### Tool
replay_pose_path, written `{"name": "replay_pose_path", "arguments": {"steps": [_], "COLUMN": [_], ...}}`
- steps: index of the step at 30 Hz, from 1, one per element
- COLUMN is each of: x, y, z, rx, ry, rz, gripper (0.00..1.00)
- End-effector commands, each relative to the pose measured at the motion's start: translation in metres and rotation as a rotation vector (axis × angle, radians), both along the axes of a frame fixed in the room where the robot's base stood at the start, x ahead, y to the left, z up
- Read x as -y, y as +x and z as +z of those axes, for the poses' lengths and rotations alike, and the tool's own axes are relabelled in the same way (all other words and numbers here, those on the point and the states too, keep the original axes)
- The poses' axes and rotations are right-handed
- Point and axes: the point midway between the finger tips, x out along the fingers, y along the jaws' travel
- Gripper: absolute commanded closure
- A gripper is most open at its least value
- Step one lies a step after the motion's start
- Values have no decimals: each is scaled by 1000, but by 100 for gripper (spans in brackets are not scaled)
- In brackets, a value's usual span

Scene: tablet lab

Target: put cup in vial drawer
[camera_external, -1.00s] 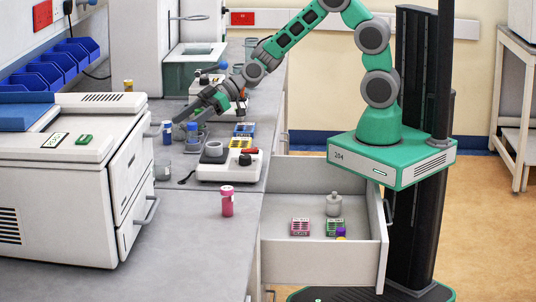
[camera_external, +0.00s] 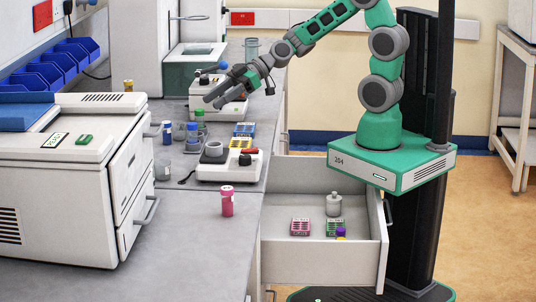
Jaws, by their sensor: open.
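The open drawer (camera_external: 315,267) extends from the front of the bench. It holds a grey lidded jar (camera_external: 334,205), a pink rack (camera_external: 300,227), a green rack (camera_external: 335,228) and a purple-capped vial (camera_external: 341,234). I cannot tell for sure which thing is the cup. A small grey cup-like vessel (camera_external: 162,171) stands beside the white machine, and another cup-like grey vessel (camera_external: 251,48) stands at the back of the bench. My gripper (camera_external: 214,103) is open and appears empty, above the bench near a green-capped bottle (camera_external: 200,115), far from the drawer.
A white device (camera_external: 225,172) with a grey ring on top stands near the bench edge. A pink vial (camera_external: 227,202) stands in front of it. Blue bottles (camera_external: 167,132) and coloured racks (camera_external: 243,130) surround the middle. The front bench surface (camera_external: 180,240) is mostly clear.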

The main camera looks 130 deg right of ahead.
Motion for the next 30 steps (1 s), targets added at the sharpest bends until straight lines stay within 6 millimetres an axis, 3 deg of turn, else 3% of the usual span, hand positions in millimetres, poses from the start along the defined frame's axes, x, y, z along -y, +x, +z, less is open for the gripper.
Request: {"name": "replay_pose_path", "arguments": {"steps": [6,15,29,30], "x": [1,14,18,17], "y": [4,46,95,92], "z": [61,46,57,40], "rx": [-15,-319,-726,-731], "ry": [-6,33,62,71], "rz": [13,150,168,167], "gripper": [48,48,48,48]}}
